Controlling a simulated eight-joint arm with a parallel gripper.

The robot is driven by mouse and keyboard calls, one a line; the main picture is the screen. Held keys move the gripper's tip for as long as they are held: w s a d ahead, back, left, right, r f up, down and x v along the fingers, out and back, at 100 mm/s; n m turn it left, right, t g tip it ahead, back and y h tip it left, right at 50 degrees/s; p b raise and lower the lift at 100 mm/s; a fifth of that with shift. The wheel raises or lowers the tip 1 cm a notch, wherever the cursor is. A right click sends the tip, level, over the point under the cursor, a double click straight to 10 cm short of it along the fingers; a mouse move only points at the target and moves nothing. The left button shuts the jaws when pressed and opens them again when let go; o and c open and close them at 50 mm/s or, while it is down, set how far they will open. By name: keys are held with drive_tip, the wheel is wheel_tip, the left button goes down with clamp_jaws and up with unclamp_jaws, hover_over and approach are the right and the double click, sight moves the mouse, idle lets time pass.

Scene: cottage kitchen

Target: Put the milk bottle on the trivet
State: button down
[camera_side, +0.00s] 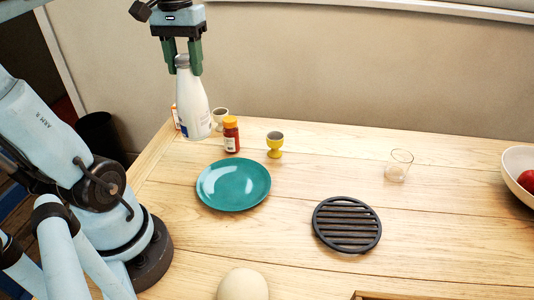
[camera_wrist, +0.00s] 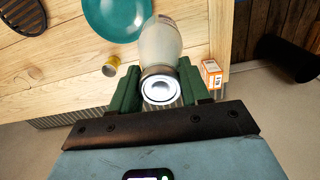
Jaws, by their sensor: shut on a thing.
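The white milk bottle (camera_side: 191,103) hangs upright in my gripper (camera_side: 183,62), which is shut on its neck. The bottle is in the air, apart from the table, at the back left in the side view. In the wrist view the bottle (camera_wrist: 160,45) shows cap end nearest, between the green fingers of my gripper (camera_wrist: 157,88). The black slatted round trivet (camera_side: 346,225) lies bare on the table, right of and nearer than the bottle in the side view. Part of the trivet (camera_wrist: 24,16) shows at the top left of the wrist view.
A teal plate (camera_side: 233,185) lies left of the trivet. A red jar with a yellow lid (camera_side: 231,136), a yellow egg cup (camera_side: 275,145), a pale cup (camera_side: 220,117) and a glass (camera_side: 399,165) stand farther back. A bowl (camera_side: 513,171) is at the right edge. A rounded beige thing (camera_side: 242,285) is in front.

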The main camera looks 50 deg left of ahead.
drive_tip(key=shift+w+d+r, duration=0.25)
drive_tip(key=shift+w+d, duration=0.15)
drive_tip(key=shift+d, duration=0.2)
drive_tip(key=w+d+r+m, duration=0.1)
drive_tip(key=w+d+m, duration=0.4)
drive_tip(key=d, duration=0.4)
drive_tip(key=w+d+r+m, duration=0.1)
drive_tip(key=w+d+m, duration=0.35)
drive_tip(key=d, duration=0.55)
drive_tip(key=s+d+m, duration=0.2)
drive_tip(key=d+m, duration=0.3)
drive_tip(key=d, duration=0.5)
drive_tip(key=s+d+m, duration=0.2)
drive_tip(key=d+m, duration=0.3)
drive_tip(key=d, duration=0.6)
drive_tip(key=w+a+f, duration=0.6)
drive_tip(key=w+f, duration=0.3)
drive_tip(key=f, duration=0.2)
drive_tip(key=shift+w+a+f+n, duration=0.1)
drive_tip(key=shift+n, duration=0.15)
